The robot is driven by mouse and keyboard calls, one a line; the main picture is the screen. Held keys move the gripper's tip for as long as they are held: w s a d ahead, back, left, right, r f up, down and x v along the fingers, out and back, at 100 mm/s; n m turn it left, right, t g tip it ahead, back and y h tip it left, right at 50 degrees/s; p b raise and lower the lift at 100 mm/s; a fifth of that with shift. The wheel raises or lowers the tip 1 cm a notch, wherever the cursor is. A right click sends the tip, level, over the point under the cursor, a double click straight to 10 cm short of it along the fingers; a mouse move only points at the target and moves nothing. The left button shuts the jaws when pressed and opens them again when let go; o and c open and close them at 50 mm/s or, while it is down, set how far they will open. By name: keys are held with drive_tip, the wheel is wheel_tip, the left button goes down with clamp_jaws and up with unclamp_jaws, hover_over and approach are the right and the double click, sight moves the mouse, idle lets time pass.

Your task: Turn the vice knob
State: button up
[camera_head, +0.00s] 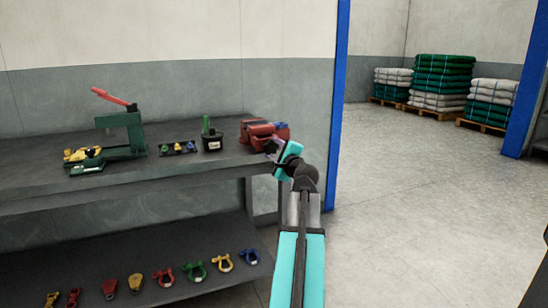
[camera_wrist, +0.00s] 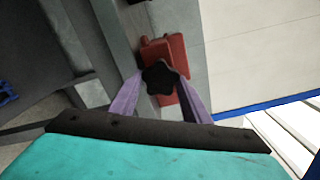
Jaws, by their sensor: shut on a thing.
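The red vice (camera_head: 262,131) sits at the right end of the dark workbench. It also shows in the wrist view (camera_wrist: 178,50), behind its black star-shaped knob (camera_wrist: 163,77). My gripper (camera_wrist: 164,84) has its two purple fingers on either side of the knob and is shut on it. In the head view my gripper (camera_head: 273,150) reaches the front of the vice, and the knob is hidden there by the gripper.
The workbench (camera_head: 190,170) also holds a green press with a red lever (camera_head: 120,125), a small tray (camera_head: 178,149) and a dark box with a green item (camera_head: 211,139). Several coloured shackles lie on the lower shelf (camera_head: 110,260). A blue post (camera_head: 338,90) stands right of the bench; open floor lies beyond.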

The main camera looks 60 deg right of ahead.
drive_tip(key=n+b, duration=0.2)
drive_tip(key=shift+s+d+n, duration=0.1)
drive_tip(key=shift+d+n, duration=0.15)
drive_tip(key=shift+n, duration=0.15)
drive_tip(key=shift+r+n+b, duration=0.2)
drive_tip(key=shift+n+b, duration=1.05)
drive_tip(key=shift+n, duration=0.35)
drive_tip(key=o, duration=1)
drive_tip(key=shift+a, duration=0.15)
